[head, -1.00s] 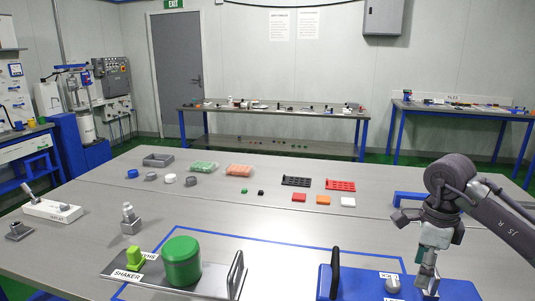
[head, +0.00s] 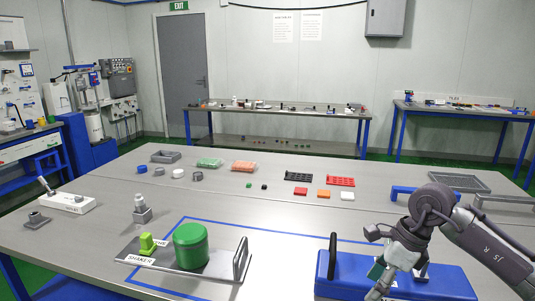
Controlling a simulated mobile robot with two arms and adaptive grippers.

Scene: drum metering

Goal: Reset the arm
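My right arm comes in from the right. Its gripper (head: 376,288) points down in front of the blue box (head: 455,281) at the front right and covers part of it. I cannot tell whether its fingers are apart or closed, or whether they touch the box. My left arm and gripper are not in view. The green drum (head: 190,246) stands upright on the shaker plate (head: 222,268), beside a lime-green block (head: 147,243).
A grey tray (head: 459,181) and a blue handle-like bracket (head: 411,190) lie behind my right arm. A small metal fitting (head: 141,210) and a white switch box (head: 68,203) stand on the left. Coloured parts lie along the back; the table's middle is mostly clear.

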